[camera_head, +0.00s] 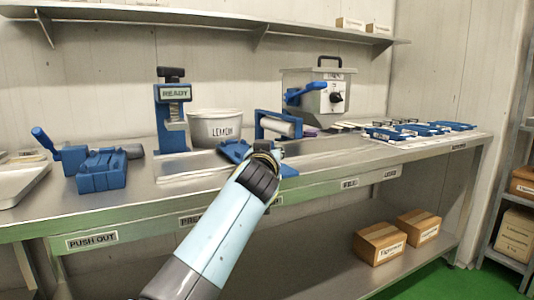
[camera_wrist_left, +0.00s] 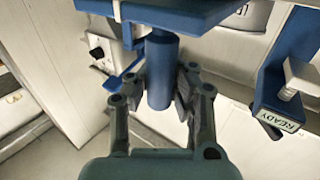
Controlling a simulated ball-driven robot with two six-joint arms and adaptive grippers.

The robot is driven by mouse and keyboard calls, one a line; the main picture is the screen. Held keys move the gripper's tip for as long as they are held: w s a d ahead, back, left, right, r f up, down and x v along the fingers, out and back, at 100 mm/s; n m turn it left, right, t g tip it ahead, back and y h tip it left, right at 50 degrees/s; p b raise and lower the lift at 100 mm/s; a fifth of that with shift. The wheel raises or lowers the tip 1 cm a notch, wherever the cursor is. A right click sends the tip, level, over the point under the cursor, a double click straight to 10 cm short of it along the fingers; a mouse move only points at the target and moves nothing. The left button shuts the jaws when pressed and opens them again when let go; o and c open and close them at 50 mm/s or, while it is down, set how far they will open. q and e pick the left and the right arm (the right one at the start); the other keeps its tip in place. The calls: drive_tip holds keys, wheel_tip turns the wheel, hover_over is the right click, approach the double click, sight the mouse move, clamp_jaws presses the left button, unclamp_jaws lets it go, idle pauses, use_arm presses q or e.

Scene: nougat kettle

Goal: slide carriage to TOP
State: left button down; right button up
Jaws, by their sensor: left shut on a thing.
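A blue plate (camera_head: 234,151), apparently the carriage, sits on a flat metal bed in front of the white LEMON tub (camera_head: 215,130). In the left wrist view the blue plate (camera_wrist_left: 165,12) is at the top, with a blue cylindrical grip (camera_wrist_left: 159,72) joined to it. My left gripper (camera_wrist_left: 160,92) has its two fingers on either side of this grip and is shut on it. In the head view my left gripper (camera_head: 266,160) is at the near side of the plate and hides part of it. No TOP mark is readable. My right gripper is not in view.
A blue READY stand (camera_head: 172,115) rises left of the tub. A blue frame with a roller (camera_head: 280,127) and a grey kettle box (camera_head: 318,95) stand behind. A blue press (camera_head: 100,170) is at left. Several blue moulds (camera_head: 420,129) lie at right.

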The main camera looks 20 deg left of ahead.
use_arm(q)
drive_tip(key=c, duration=1.6)
unclamp_jaws()
drive_tip(key=shift+s+d+f, duration=0.1)
drive_tip(key=shift+d+f, duration=0.1)
drive_tip(key=shift+f, duration=0.25)
drive_tip(key=shift+o, duration=1.1)
drive_tip(key=shift+d+r, duration=0.1)
drive_tip(key=shift+r, duration=0.05)
drive_tip(key=o, duration=0.3)
drive_tip(key=shift+r, duration=0.15)
drive_tip(key=shift+a+r, duration=0.2)
drive_tip(key=shift+r, duration=0.1)
wheel_tip(320, 180, up, 9)
drive_tip(key=shift+r, duration=0.2)
drive_tip(key=shift+f, duration=0.1)
